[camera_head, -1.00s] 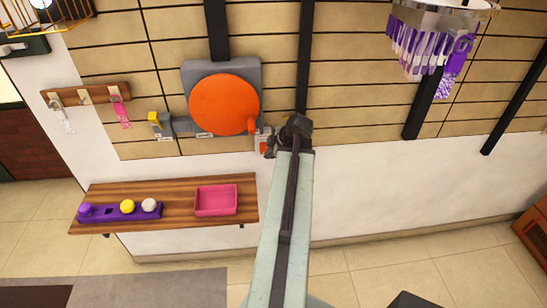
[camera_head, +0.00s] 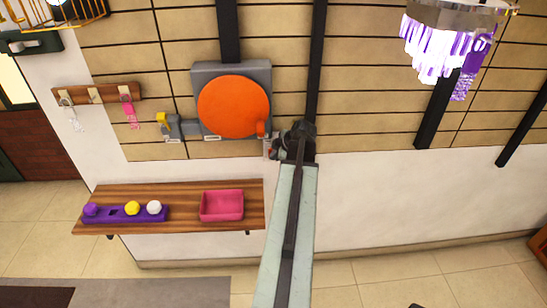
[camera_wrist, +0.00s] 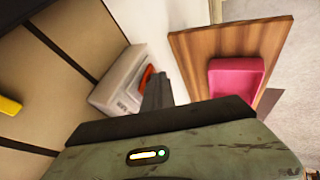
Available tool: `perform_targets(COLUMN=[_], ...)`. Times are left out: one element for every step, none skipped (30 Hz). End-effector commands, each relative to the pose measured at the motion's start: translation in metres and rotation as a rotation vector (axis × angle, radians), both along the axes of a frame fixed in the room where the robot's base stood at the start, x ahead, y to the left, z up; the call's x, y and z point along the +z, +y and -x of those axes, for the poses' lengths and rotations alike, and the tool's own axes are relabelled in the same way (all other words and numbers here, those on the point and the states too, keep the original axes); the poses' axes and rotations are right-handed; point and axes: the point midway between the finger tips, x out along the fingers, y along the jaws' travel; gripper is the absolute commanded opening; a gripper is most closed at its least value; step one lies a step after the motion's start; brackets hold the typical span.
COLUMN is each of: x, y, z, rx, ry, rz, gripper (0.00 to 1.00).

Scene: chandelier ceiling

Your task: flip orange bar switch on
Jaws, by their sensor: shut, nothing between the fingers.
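The orange bar switch (camera_head: 262,129) is on the wall at the lower right of a large orange disc. Its pale grey housing shows in the wrist view (camera_wrist: 118,82), with the orange bar (camera_wrist: 147,77) on the side by my fingers. My gripper (camera_wrist: 156,88) is shut and empty, its dark fingers close beside the housing. I cannot tell whether they touch the bar. In the head view my wrist (camera_head: 298,140) is just right of the switch and partly hides the fingers. The switch's exact position is too small to tell.
The orange disc (camera_head: 234,106) has a grey backplate. A yellow switch (camera_head: 163,119) is on its left. Below is a wooden shelf (camera_head: 185,192) with a pink tray (camera_head: 221,205) and a purple ball holder (camera_head: 115,216). Hooks (camera_head: 95,95) hang left; a chandelier (camera_head: 440,45) hangs upper right.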

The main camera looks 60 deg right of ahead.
Motion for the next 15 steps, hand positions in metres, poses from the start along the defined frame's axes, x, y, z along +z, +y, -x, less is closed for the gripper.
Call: perform_targets(x=[0.001,0.001,0.001,0.002,0.003,0.004,0.006,0.008,0.010,0.012,0.013,0.015,0.017,0.018,0.018], y=[0.000,0.000,-0.001,-0.001,-0.002,-0.002,-0.003,-0.003,-0.004,-0.004,-0.004,-0.005,-0.005,-0.005,-0.005], z=[-0.001,-0.001,0.000,0.001,0.001,0.002,0.003,0.003,0.004,0.004,0.004,0.005,0.005,0.005,0.005], rx=[0.000,0.000,-0.001,-0.002,-0.002,-0.004,-0.005,-0.006,-0.007,-0.007,-0.009,-0.009,-0.010,-0.010,-0.011], ry=[-0.001,-0.001,0.000,-0.001,-0.001,-0.001,0.000,0.000,0.000,0.000,-0.001,-0.001,-0.001,-0.001,-0.002], rz=[0.000,0.000,-0.001,0.000,0.000,0.000,0.000,-0.001,0.000,0.000,0.000,0.000,0.001,0.001,0.001], gripper=[0.00,0.00,0.00,0.00,0.00,0.00,0.00,0.00,0.00,0.00,0.00,0.00,0.00,0.00,0.00])
